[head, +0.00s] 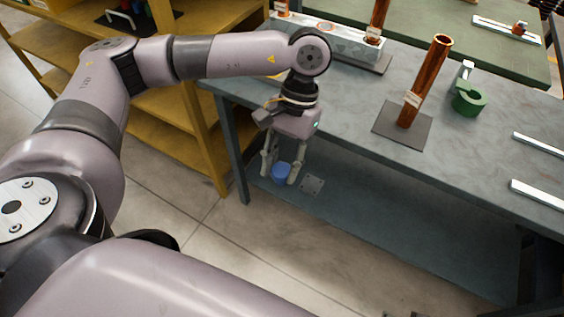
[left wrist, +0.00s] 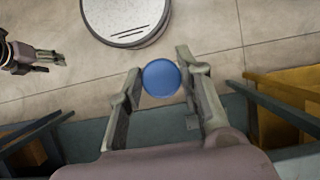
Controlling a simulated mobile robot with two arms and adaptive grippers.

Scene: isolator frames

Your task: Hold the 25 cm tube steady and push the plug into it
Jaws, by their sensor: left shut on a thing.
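My left gripper (head: 280,178) is shut on a blue round plug (head: 281,172), pointing down in front of the workbench's near left edge. The plug also shows between the fingertips in the left wrist view (left wrist: 161,78). A copper tube (head: 425,82) with a small label stands, slightly tilted in the picture, on a dark square plate on the bench, to the right of my left gripper and apart from it. Its open end faces up. I cannot read its length. My right gripper (left wrist: 48,61) shows at the left of the left wrist view; its opening is unclear.
The grey workbench (head: 350,115) also bears a green ring-shaped holder (head: 468,101), pale metal bars (head: 537,193) at the right, and a metal block (head: 335,42) with other copper tubes at the back. Yellow shelves (head: 165,115) stand left of the bench. Bench space left of the tube is clear.

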